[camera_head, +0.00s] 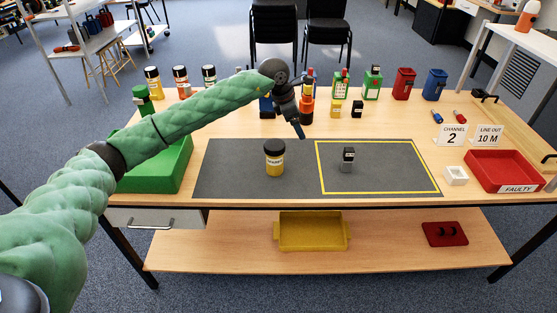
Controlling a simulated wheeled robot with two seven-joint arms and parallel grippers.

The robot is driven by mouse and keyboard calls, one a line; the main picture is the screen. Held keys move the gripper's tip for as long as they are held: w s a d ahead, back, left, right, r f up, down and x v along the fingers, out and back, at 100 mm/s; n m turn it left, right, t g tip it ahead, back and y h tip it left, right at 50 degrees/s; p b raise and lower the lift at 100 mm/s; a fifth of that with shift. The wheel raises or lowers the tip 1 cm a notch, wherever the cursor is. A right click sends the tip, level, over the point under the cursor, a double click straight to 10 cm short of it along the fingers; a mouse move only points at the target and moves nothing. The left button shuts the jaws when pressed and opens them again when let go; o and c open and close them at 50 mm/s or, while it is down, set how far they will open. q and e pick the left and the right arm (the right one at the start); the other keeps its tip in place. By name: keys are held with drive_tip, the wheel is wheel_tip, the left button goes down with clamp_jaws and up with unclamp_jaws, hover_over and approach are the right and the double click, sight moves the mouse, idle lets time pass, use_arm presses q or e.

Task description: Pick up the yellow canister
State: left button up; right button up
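A yellow canister (274,160) with a black lid and a pale label stands upright on the left part of the grey mat (230,165). Another yellow canister (153,82) with a black lid stands at the back left of the table. My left arm reaches in from the left, and my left gripper (300,131) points down above the mat. In the picture it is just right of and above the front canister, apart from it. Its fingers are small and dark, and whether they are parted cannot be told. My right gripper is not in view.
A small grey block with a black top (347,159) stands inside the yellow outline on the mat. A green tray (175,175) is at left, partly behind my arm. A red FAULTY tray (505,170) is at right. Several canisters and bottles line the back.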

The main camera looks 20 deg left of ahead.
sight(275, 144)
use_arm(q)
drive_tip(key=s+a+g+y, duration=0.1)
drive_tip(key=a, duration=0.1)
drive_tip(key=s+a+f+y, duration=0.1)
drive_tip(key=s+a, duration=0.1)
drive_tip(key=s+a+m+g+y, duration=0.1)
drive_tip(key=a, duration=0.1)
drive_tip(key=shift+s+a+f+g+y, duration=0.2)
drive_tip(key=shift+f+g+y, duration=0.1)
drive_tip(key=shift+y, duration=0.1)
drive_tip(key=shift+f, duration=0.4)
drive_tip(key=shift+f+p, duration=0.45)
drive_tip(key=shift+f, duration=0.2)
drive_tip(key=shift+w+f, duration=0.1)
drive_tip(key=shift+f, duration=0.2)
wheel_tip(275, 144, down, 4)
drive_tip(key=p, duration=0.2)
drive_tip(key=shift+f+p, duration=0.1)
drive_tip(key=shift+p, duration=0.2)
drive_tip(key=shift+f, duration=0.4)
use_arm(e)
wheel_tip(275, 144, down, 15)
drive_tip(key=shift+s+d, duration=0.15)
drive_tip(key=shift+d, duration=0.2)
use_arm(q)
drive_tip(key=c, duration=1.4)
